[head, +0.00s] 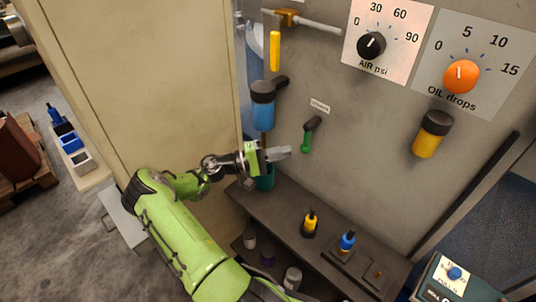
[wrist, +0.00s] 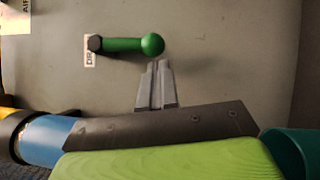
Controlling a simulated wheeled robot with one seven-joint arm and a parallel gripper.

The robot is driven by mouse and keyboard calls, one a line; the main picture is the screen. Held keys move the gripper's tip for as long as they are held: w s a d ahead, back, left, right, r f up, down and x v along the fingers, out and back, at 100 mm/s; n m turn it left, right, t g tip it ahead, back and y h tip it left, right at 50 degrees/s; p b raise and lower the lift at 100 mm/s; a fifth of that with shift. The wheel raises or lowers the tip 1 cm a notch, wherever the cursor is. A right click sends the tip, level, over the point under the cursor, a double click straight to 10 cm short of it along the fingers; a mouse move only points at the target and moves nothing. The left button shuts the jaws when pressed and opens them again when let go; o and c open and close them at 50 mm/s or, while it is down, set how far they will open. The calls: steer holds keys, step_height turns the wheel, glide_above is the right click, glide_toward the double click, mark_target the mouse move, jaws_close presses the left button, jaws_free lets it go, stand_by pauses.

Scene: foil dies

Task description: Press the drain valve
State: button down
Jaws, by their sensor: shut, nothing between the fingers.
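The drain valve (head: 306,140) is a green lever with a round end and a dark pivot, on the grey panel. In the head view it hangs down from its pivot, below a small white label. In the wrist view the lever (wrist: 122,44) lies sideways, next to a partly hidden label with the letters "DR". My gripper (head: 287,152) is shut and empty, just left of the lever's round lower end. In the wrist view my gripper's fingertips (wrist: 157,66) are just below the round end; I cannot tell whether they touch it.
A blue-bowled filter (head: 262,108) hangs at upper left, with a green cup (head: 265,179) below it, close to my gripper. A yellow-bowled unit (head: 432,134) is at right. A dark shelf (head: 284,205) below bears yellow and blue bottles.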

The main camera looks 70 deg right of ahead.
steer(key=shift+x, duration=1.2)
steer(key=shift+s+f+n, duration=0.15)
steer(key=shift+s+n, duration=0.1)
steer(key=shift+n, duration=0.05)
